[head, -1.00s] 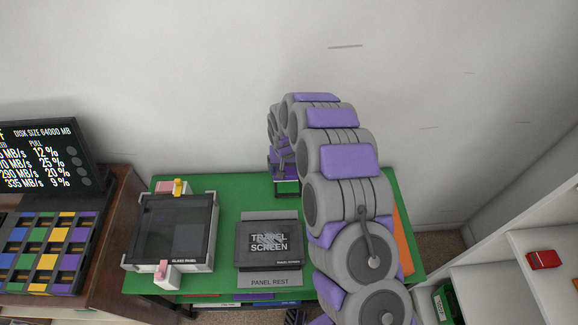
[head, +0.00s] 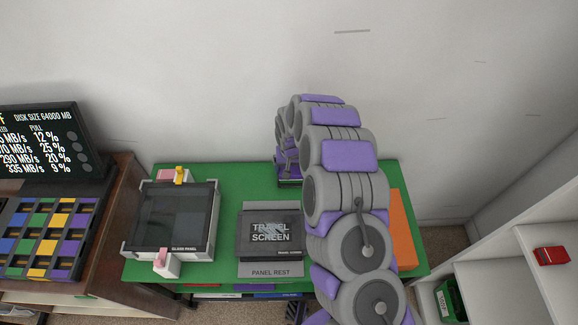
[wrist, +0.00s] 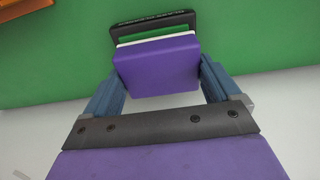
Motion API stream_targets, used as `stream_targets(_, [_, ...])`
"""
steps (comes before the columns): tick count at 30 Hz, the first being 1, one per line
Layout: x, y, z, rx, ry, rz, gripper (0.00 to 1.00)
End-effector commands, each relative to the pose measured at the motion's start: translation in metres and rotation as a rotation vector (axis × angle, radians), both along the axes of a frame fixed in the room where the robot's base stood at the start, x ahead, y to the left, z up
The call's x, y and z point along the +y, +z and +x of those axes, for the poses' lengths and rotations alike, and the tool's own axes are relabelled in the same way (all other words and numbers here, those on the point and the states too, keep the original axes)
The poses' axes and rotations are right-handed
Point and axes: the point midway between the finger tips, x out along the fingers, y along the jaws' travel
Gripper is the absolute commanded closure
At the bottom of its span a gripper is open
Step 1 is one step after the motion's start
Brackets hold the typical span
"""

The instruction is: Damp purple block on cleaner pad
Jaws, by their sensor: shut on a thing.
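In the wrist view, my gripper (wrist: 165,88) has its blue fingers shut on the purple block (wrist: 158,65). A white layer shows along the block's far edge. Just beyond and partly under the block is a black-rimmed tray with a green inside, apparently the cleaner pad (wrist: 126,28); the block hides its near part. I cannot tell whether block and pad touch. In the head view, my gripper (head: 289,172) is at the back of the green table (head: 230,178), and my arm largely hides it and the block.
A glass panel in a white frame (head: 130,232) stands on the table's left. The travel screen (head: 270,236) lies on the panel rest (head: 270,270) in the middle. An orange sheet (head: 401,230) is at the right. White shelves (head: 500,282) stand further right, and the wall is behind.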

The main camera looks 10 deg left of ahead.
Motion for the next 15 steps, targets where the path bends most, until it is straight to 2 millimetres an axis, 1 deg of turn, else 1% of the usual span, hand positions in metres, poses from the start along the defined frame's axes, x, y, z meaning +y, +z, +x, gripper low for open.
stream_targets(15, [0.0069, -0.0007, -0.0012, 0.001, -0.001, -0.005, 0.34])
